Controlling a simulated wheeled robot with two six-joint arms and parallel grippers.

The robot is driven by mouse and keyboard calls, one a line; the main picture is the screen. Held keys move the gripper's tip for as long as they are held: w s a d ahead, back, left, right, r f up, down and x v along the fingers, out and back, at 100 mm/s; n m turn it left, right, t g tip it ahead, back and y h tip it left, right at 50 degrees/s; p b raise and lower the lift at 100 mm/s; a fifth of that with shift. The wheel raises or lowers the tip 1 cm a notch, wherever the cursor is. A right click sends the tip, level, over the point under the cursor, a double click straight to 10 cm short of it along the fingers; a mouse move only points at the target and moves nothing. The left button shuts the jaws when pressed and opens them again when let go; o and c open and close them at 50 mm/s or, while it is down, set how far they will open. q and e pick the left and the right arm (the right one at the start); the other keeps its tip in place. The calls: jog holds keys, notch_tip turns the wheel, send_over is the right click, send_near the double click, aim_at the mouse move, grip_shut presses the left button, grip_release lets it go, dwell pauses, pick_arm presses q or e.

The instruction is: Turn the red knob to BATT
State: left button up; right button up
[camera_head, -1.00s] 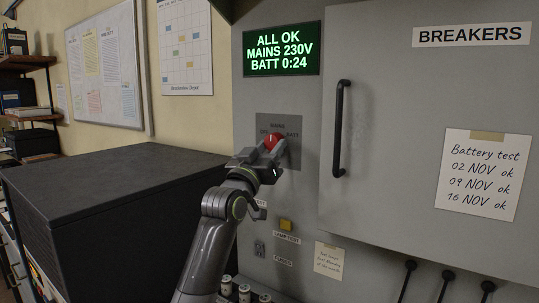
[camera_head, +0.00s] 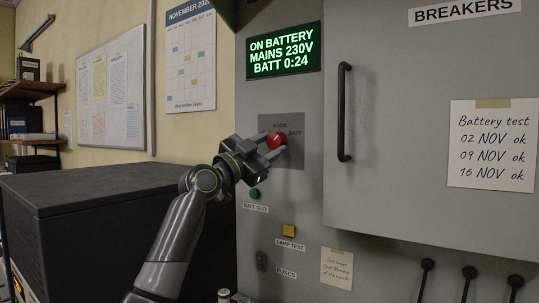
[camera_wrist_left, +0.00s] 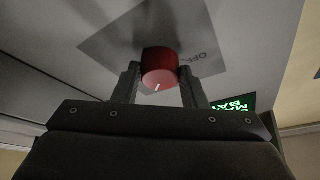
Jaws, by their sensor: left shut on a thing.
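The red knob (camera_head: 277,140) sits on a darker square plate (camera_head: 296,158) on the grey panel, with MAINS above it and BATT at its upper right. My left gripper (camera_head: 270,145) has its fingers on either side of the knob and is shut on it. The left wrist view shows the knob (camera_wrist_left: 159,62) between both fingers, with a white mark on its face. The OFF lettering is partly hidden by the gripper in the head view. The green display (camera_head: 284,51) reads ON BATTERY, MAINS 230V, BATT 0:24. My right gripper is not in view.
A green button (camera_head: 254,194) labelled BATT TEST is just below the gripper, and a yellow LAMP TEST button (camera_head: 289,230) is lower. The breaker door with its black handle (camera_head: 344,112) is to the right. A dark cabinet (camera_head: 100,190) stands at left.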

pick_arm(q)
jog(key=shift+a+m+g+h+p, duration=0.15)
jog(key=shift+m+g, duration=0.25)
jog(key=shift+m, duration=0.45)
jog(key=shift+d+m+g+h+p, duration=0.15)
jog(key=shift+m+g, duration=0.25)
jog(key=shift+m, duration=0.45)
jog(key=shift+a+m, duration=0.15)
jog(key=shift+m, duration=0.15)
jog(key=o, duration=1)
jog(key=shift+w, duration=0.1)
